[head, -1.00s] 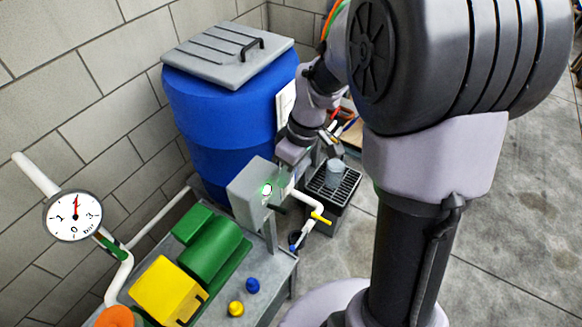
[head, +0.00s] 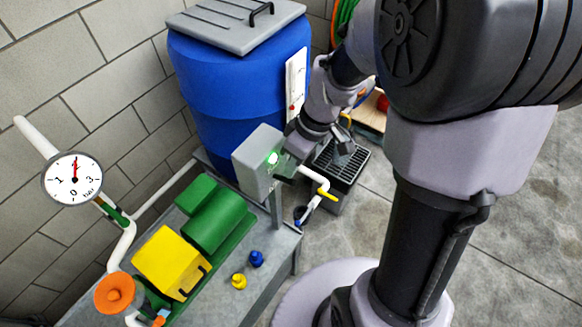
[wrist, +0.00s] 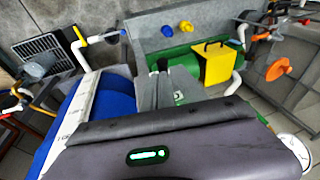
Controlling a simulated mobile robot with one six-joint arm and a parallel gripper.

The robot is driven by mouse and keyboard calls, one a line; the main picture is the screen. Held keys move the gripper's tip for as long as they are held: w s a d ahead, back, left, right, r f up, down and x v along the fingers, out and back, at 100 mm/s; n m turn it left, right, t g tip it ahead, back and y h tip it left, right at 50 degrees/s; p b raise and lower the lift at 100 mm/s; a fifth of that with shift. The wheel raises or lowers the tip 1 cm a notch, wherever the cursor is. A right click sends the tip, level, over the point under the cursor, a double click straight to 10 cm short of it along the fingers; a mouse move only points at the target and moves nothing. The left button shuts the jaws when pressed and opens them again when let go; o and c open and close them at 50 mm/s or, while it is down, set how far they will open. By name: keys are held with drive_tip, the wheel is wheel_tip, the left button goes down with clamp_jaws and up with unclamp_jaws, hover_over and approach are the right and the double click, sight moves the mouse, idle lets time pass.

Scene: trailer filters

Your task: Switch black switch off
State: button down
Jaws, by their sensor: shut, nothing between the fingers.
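I cannot make out the black switch clearly in the head view.
A blue barrel (head: 225,85) with a grey lid stands behind the box. The bench holds a green and yellow pump (head: 173,262), blue and yellow caps and an orange knob (head: 115,293). A white pipe with a yellow-handled valve (head: 326,191) lies right of the box. A gauge (head: 72,179) is left.

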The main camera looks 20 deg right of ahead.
drive_tip(key=shift+s+d+f+t+b, duration=0.15)
drive_tip(key=shift+f+t+b, duration=0.15)
drive_tip(key=shift+b, duration=0.55)
drive_tip(key=b, duration=0.3)
drive_tip(key=s+d+t+y+b, duration=0.1)
drive_tip(key=b, duration=0.2)
drive_tip(key=shift+s+f, duration=0.2)
drive_tip(key=shift+a, duration=0.1)
